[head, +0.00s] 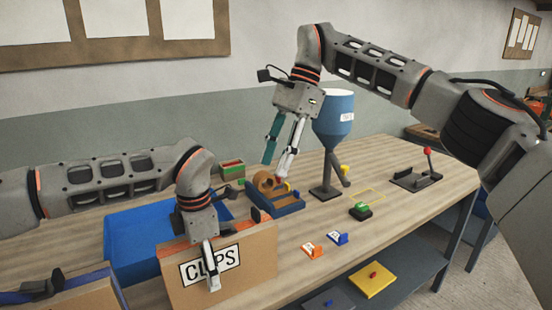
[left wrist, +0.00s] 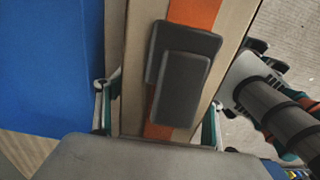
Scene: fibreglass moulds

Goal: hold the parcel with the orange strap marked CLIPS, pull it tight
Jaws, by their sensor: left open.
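The cardboard parcel (head: 255,268) stands upright at the front of the table with a white CLIPS label on its face. Its orange strap (left wrist: 195,14) runs along the narrow top under a dark buckle (left wrist: 180,90). My left gripper (head: 206,262) is open and reaches down over the parcel, one finger in front of the label and the other hidden behind it. In the left wrist view its fingers (left wrist: 156,118) lie on both sides of the parcel; contact is unclear. My right gripper (head: 276,168) is open and empty above the tape dispenser, left of the blue hopper.
A blue bin (head: 128,235) stands behind the parcel. Another parcel (head: 85,294) with a blue strap is at lower left. The tape dispenser (head: 290,205), blue hopper (head: 335,120), green button block (head: 360,211) and lever plate (head: 415,180) stand farther back. Table between them is partly clear.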

